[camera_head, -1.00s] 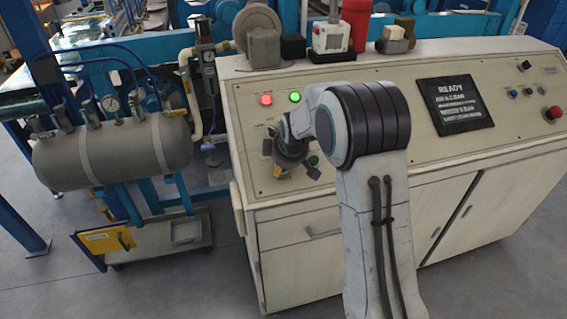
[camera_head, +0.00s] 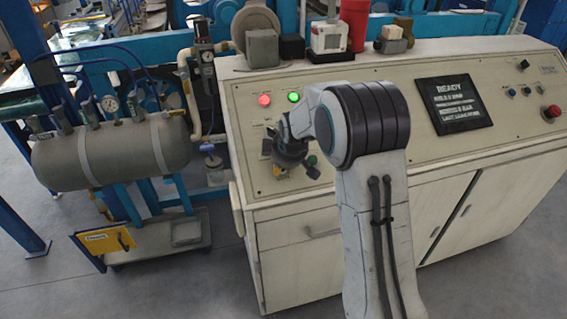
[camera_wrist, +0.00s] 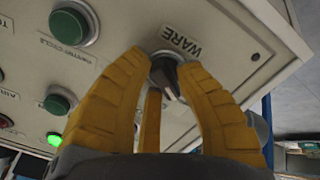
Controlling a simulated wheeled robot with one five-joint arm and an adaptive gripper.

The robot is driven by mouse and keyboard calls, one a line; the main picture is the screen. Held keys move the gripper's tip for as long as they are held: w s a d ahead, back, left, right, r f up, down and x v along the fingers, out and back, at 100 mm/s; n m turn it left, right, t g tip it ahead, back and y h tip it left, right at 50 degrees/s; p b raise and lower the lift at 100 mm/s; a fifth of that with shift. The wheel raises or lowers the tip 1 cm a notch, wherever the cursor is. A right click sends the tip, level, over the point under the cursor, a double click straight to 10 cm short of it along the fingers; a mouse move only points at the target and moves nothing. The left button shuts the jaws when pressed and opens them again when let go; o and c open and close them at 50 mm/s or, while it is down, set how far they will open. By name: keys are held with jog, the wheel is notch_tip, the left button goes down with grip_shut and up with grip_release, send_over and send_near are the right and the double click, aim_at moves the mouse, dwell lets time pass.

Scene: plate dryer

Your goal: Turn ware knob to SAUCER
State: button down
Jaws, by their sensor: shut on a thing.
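The ware knob (camera_wrist: 165,68) is a dark knob on the cream panel, under the printed label WARE (camera_wrist: 180,40) in the wrist view. My gripper (camera_wrist: 168,75) has its yellow fingers closed around the knob. The fingers hide much of the knob and any position marks, so I cannot read its setting. In the head view my gripper (camera_head: 290,160) is at the left part of the sloped console (camera_head: 400,100), and my arm hides the knob there.
Green push buttons (camera_wrist: 69,26) (camera_wrist: 60,101) sit beside the knob. A red lamp (camera_head: 264,100) and a green lamp (camera_head: 294,97) are lit above my gripper. A dark display (camera_head: 455,104) reads READY. A red button (camera_head: 551,112) is at the far right.

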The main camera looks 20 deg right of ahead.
jog(key=shift+w+a+r, duration=0.1)
jog(key=shift+a, duration=0.05)
dwell(0.7)
jog(key=c, duration=1.1)
grip_release()
jog(key=shift+a, duration=0.1)
jog(key=shift+o, duration=0.2)
jog(key=v, duration=1.2)
